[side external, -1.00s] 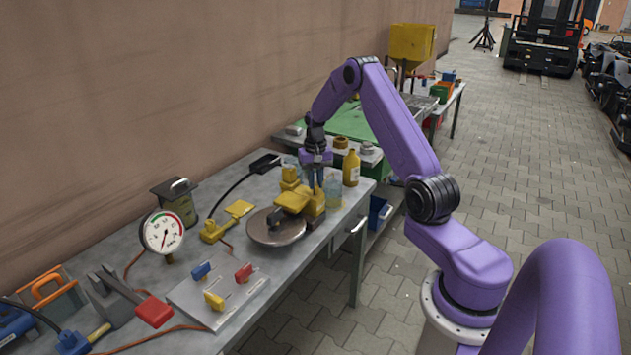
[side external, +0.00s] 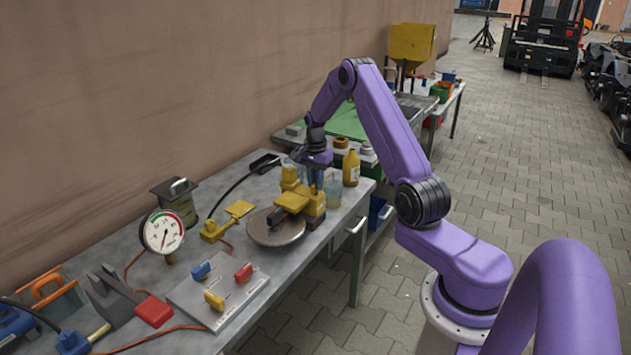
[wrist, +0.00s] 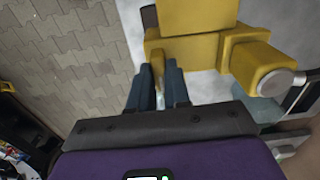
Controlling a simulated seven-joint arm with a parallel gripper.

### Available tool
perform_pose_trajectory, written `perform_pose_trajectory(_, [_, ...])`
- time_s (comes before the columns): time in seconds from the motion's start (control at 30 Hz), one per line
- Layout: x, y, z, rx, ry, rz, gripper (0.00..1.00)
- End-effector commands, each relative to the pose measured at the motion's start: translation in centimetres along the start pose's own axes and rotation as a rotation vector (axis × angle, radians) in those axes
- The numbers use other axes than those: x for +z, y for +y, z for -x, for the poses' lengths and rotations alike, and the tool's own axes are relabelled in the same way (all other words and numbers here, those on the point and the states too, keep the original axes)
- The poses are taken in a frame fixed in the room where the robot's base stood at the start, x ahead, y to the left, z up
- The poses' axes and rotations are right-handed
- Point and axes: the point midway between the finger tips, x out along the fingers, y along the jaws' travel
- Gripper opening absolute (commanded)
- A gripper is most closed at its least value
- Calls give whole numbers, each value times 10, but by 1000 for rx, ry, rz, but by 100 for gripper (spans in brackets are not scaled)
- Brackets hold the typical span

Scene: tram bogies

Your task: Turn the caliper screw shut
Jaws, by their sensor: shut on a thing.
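The yellow caliper (side external: 293,200) sits at the edge of a round grey disc (side external: 272,228) on the metal bench. In the wrist view the caliper body (wrist: 205,50) fills the upper middle, with a silver round end (wrist: 278,83) on its right block. My gripper (side external: 316,185) reaches down at the caliper's far right side. In the wrist view its two dark fingers (wrist: 159,75) are shut on a narrow yellow piece (wrist: 157,68), which looks like the caliper screw. Most of this piece is hidden between the fingers, so its turn angle cannot be told.
A yellow bottle (side external: 351,168) and a clear jar (side external: 333,188) stand close by my gripper. A yellow pedal (side external: 238,210), a dial gauge (side external: 162,232) and a switch panel (side external: 217,292) lie to the left. The bench front edge is near.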

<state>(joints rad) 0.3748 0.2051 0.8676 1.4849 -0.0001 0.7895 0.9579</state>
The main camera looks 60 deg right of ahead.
Motion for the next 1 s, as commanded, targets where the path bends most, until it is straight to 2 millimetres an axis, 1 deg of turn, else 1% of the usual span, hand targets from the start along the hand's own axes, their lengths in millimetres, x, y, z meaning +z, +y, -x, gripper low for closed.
perform_pose_trajectory(0.23, [0, 0, 1, -1, 1, -45, 0])
perform_pose_trajectory(0.63, [-1, 0, 1, -2, 1, -52, 0])
perform_pose_trajectory(0.67, [-1, 0, 1, -2, 1, -52, 23])
perform_pose_trajectory(0.7, [-1, 0, 1, -2, 1, -52, 36])
perform_pose_trajectory(0.73, [-1, 0, 1, -2, 1, -52, 43])
perform_pose_trajectory(1.0, [0, 0, 1, -1, 0, -49, 43])
